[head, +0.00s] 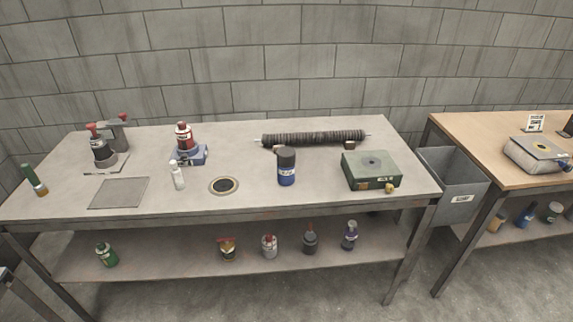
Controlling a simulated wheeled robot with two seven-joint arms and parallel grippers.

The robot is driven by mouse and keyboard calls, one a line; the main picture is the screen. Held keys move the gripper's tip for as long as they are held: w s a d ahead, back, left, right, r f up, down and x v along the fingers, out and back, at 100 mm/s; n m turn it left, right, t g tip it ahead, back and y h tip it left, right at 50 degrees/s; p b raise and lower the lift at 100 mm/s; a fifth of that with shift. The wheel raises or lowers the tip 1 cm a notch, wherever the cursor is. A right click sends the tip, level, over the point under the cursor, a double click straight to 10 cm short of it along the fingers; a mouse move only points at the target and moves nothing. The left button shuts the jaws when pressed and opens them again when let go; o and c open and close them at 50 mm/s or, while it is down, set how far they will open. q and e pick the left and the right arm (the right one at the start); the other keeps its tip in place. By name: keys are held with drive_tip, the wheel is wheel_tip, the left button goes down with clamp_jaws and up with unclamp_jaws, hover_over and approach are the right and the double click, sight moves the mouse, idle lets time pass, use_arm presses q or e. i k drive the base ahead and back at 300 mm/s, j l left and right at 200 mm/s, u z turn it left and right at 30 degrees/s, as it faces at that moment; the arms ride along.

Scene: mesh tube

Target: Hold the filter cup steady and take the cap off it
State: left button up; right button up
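A blue cylindrical cup with a pale label (287,178) stands upright on the grey workbench (330,205), right of the bench's middle. It appears to be the filter cup. A dark cap (287,157) sits on its top. Nothing touches the cup from the front, and its whole near side shows. Neither of my grippers is in view.
A dark ribbed roller (313,138) lies just behind the cup. A green box (371,170) is to its right and a round dark-centred disc (224,185) to its left. A white bottle (178,175) stands farther left. The bench front before the cup is clear.

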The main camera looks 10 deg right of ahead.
sight(285, 177)
drive_tip(key=i+j+z, duration=0.2)
drive_tip(key=j, duration=0.2)
drive_tip(key=i+j+z, duration=0.2)
drive_tip(key=j, duration=0.15)
drive_tip(key=j+z, duration=0.2)
drive_tip(key=j, duration=0.2)
